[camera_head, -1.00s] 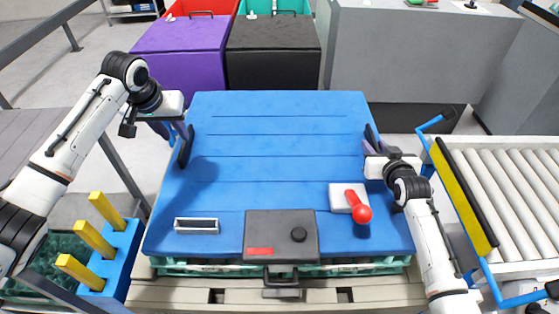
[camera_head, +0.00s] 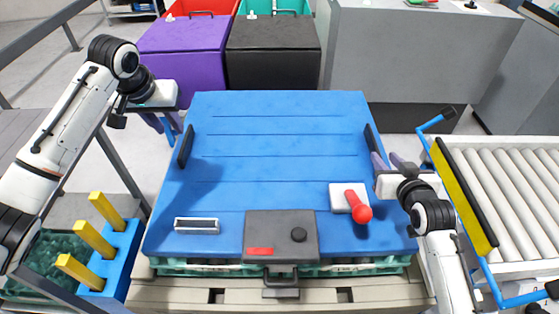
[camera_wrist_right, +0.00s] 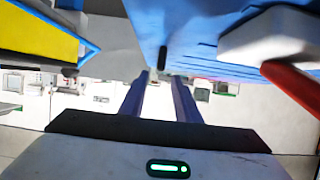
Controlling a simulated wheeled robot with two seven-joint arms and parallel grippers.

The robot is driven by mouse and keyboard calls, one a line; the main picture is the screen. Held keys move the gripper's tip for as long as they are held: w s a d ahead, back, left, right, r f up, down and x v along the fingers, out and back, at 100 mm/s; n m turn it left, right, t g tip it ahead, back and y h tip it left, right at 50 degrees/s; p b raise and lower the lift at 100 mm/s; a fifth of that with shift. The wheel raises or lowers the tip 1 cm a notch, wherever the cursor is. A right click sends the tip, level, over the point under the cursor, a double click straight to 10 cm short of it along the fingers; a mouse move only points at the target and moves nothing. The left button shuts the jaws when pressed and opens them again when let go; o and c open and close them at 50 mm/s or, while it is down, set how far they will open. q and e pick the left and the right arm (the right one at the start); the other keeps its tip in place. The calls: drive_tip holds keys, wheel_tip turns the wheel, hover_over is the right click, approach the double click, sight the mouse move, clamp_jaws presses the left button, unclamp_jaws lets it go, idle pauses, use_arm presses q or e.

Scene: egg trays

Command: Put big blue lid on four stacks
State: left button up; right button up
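The big blue lid (camera_head: 270,185) lies flat over green trays (camera_head: 215,267), whose edges show below its front. Black handles stand on its left side (camera_head: 185,147) and right side (camera_head: 372,141). My left gripper (camera_head: 168,124) is off the lid's left edge, apart from the left handle, its fingers parted. My right gripper (camera_head: 390,160) is just off the lid's right edge, fingers apart with nothing between them. In the right wrist view its fingers (camera_wrist_right: 160,85) are parted, and the lid (camera_wrist_right: 200,30) is beyond them.
A red-knobbed joystick (camera_head: 360,207), a dark box (camera_head: 281,236) and a small display (camera_head: 197,225) stand in front. A roller conveyor (camera_head: 510,205) is at right, a blue holder with yellow bars (camera_head: 110,255) at left. Purple (camera_head: 178,55) and black (camera_head: 272,55) bins are behind.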

drive_tip(key=shift+v, duration=1.7)
